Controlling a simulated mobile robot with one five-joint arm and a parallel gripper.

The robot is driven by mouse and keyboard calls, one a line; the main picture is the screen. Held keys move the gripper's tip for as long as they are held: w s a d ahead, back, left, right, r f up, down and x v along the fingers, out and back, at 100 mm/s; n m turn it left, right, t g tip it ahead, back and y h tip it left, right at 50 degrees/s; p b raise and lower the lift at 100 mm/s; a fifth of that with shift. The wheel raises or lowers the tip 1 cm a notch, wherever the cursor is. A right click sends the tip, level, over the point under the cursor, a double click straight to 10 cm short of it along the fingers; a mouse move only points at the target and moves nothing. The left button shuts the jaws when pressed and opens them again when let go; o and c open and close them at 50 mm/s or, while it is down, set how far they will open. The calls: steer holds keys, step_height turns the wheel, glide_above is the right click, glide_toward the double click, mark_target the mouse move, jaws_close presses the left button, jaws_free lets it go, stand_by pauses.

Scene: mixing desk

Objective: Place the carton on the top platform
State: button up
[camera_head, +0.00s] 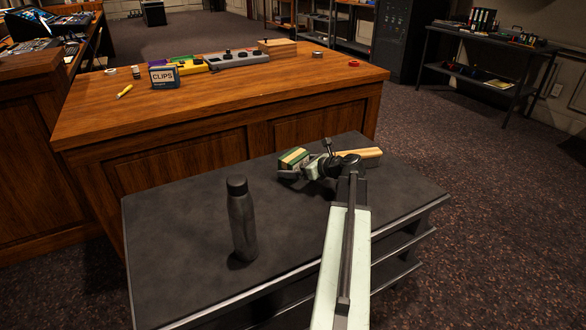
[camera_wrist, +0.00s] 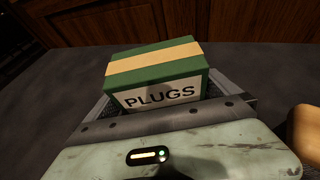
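The carton (camera_head: 293,158) is a small green box with a cream stripe and a white "PLUGS" label; it also fills the middle of the wrist view (camera_wrist: 155,75). My gripper (camera_head: 297,169) has one grey pad against each side of the carton, and it looks closed on it (camera_wrist: 160,98). The carton is over the far part of the dark top platform (camera_head: 190,215) of a tiered stand. I cannot tell whether its underside touches that surface.
A dark bottle (camera_head: 242,220) stands upright on the platform, left of my arm. A pale wooden block (camera_head: 372,156) lies just right of my gripper. Behind is a wooden desk (camera_head: 240,95) with a "CLIPS" box (camera_head: 164,77). The platform's left part is clear.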

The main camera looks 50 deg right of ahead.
steer(key=shift+s+r+p, duration=0.2)
steer(key=shift+r+p, duration=0.15)
steer(key=p+v, duration=0.4)
steer(key=v, duration=0.6)
steer(key=shift+s+r, duration=0.1)
steer(key=shift+s, duration=0.65)
